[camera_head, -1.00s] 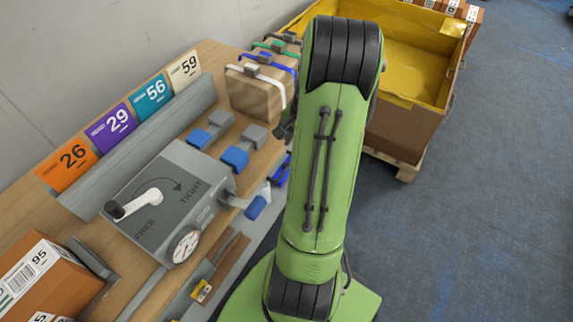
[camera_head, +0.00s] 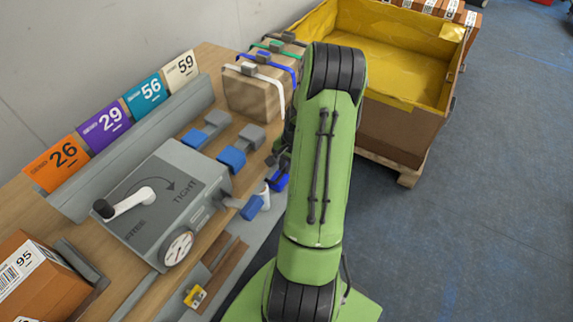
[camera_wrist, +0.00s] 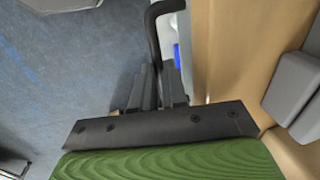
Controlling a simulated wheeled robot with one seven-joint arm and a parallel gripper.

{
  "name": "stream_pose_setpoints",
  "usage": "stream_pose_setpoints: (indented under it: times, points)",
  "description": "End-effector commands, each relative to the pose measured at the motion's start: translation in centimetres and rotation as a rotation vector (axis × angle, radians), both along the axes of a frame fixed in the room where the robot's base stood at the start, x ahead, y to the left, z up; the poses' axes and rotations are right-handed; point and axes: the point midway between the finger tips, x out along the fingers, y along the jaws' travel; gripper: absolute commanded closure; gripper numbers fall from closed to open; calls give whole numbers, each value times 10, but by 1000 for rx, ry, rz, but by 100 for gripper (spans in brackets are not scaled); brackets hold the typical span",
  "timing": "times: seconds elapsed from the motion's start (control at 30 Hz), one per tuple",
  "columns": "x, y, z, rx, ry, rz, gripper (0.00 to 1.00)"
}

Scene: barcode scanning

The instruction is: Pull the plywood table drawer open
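The plywood table (camera_head: 215,58) runs along the wall in the head view, and its edge (camera_wrist: 222,45) shows in the wrist view. A dark bent bar (camera_wrist: 152,32), which looks like the drawer handle, stands out from the table side in the wrist view. My gripper (camera_wrist: 158,82) is at the near end of this bar, its dark fingers close on either side of it. I cannot tell whether they touch or clamp it. In the head view my green arm hides most of the gripper and the drawer front.
A grey clamp box (camera_head: 165,205) with a crank, blue-and-grey blocks (camera_head: 240,150) and strapped boxes (camera_head: 252,92) stand on the table. A carton (camera_head: 40,285) is at lower left. A yellow-lined crate (camera_head: 405,130) stands beyond my arm. The floor at right is clear.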

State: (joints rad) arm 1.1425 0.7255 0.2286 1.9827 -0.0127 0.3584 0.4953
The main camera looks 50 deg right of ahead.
Motion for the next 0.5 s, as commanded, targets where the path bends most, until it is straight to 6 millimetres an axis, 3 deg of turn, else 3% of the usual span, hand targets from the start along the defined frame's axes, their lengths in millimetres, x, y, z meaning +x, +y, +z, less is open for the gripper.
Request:
stream_pose_setpoints:
  times: [0.5]
  points:
    - [-8, 0, 0, 1, 0, -1, 100]
